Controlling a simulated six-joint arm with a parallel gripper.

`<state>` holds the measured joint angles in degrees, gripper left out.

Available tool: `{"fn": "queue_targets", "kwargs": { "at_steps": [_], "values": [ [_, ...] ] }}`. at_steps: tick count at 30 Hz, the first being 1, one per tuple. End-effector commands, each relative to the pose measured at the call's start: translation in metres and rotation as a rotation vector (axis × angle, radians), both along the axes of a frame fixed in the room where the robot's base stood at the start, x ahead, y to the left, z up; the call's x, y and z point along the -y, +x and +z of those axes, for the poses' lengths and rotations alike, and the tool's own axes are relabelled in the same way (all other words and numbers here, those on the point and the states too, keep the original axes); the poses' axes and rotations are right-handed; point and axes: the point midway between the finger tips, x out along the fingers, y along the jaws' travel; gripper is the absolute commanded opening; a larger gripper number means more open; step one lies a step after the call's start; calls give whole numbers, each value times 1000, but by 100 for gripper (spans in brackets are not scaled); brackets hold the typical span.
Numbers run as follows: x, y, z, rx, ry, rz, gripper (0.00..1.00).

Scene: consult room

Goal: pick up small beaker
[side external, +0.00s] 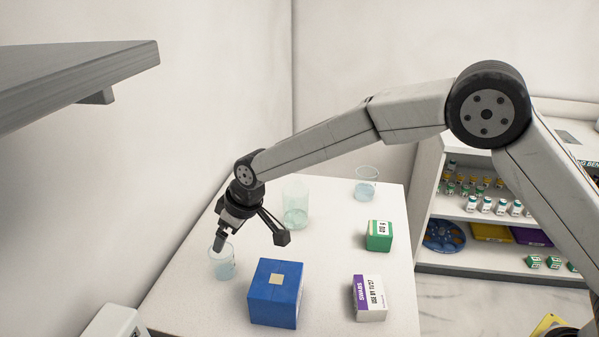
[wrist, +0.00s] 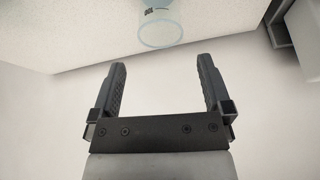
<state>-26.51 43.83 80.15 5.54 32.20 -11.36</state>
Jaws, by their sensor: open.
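A blue box (side external: 275,295) stands close to the right of the near beaker. A purple-and-white swabs box (side external: 370,299) and a green box (side external: 379,236) stand further right. The table (side external: 330,250) is clear between them. A grey shelf (side external: 75,75) juts out at upper left.

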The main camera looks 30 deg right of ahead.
Motion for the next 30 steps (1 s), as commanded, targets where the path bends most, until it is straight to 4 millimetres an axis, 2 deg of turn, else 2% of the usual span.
{"fn": "queue_targets", "kwargs": {
  "at_steps": [5,13,23,30],
  "values": [
    [-1,1,-2,0,0,0,100],
    [-5,7,-19,-2,-1,-1,100],
    [-6,9,-24,0,0,-1,100],
    [-10,14,-36,-1,0,-1,100]
  ]
}}
